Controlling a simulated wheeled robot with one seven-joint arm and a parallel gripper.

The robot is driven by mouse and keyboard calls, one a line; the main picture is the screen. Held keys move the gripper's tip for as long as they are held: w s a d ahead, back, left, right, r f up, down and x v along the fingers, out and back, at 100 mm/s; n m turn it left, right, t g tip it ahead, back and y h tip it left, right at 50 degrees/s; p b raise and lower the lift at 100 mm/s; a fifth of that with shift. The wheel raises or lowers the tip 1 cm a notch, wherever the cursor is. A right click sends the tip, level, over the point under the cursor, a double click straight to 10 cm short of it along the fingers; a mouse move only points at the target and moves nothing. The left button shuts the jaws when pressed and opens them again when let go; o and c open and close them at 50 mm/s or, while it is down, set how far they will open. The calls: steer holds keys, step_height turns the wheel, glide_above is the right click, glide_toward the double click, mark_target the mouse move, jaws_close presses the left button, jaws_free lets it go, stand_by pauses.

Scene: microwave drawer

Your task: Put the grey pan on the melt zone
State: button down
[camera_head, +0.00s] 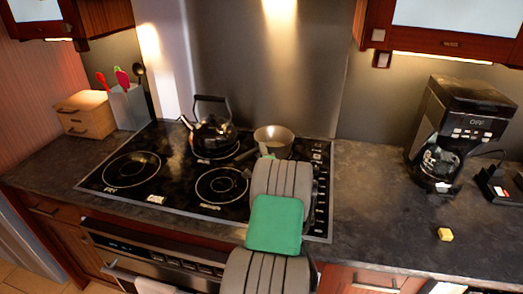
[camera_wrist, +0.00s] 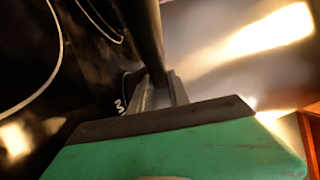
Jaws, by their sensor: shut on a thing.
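The grey pan (camera_head: 273,136) is at the back right of the black stove (camera_head: 180,178), with its dark handle pointing left and toward the front. I cannot tell whether it touches the stove or is held above it. My gripper (camera_wrist: 160,92) is shut on the dark handle (camera_wrist: 142,38), which runs up from between the fingers in the wrist view. In the head view my arm hides most of the gripper and the stove's right part.
A black kettle (camera_head: 211,128) stands on the back zone left of the pan. The front left (camera_head: 132,168) and front middle (camera_head: 221,185) zones look empty. A coffee maker (camera_head: 459,130) and a small yellow block (camera_head: 445,234) are on the right counter.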

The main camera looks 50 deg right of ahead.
steer(key=shift+r, duration=0.15)
steer(key=c, duration=1.7)
jaws_free()
steer(key=shift+f, duration=0.25)
steer(key=o, duration=0.5)
steer(key=shift+r, duration=0.1)
steer(key=shift+c, duration=0.2)
steer(key=shift+s+a+r, duration=0.1)
steer(key=shift+s, duration=0.05)
steer(key=b+v, duration=0.2)
steer(key=v, duration=0.4)
steer(key=shift+s+a, duration=0.1)
steer(key=shift+s, duration=0.1)
steer(key=shift+s+a, duration=0.25)
steer(key=shift+a, duration=0.1)
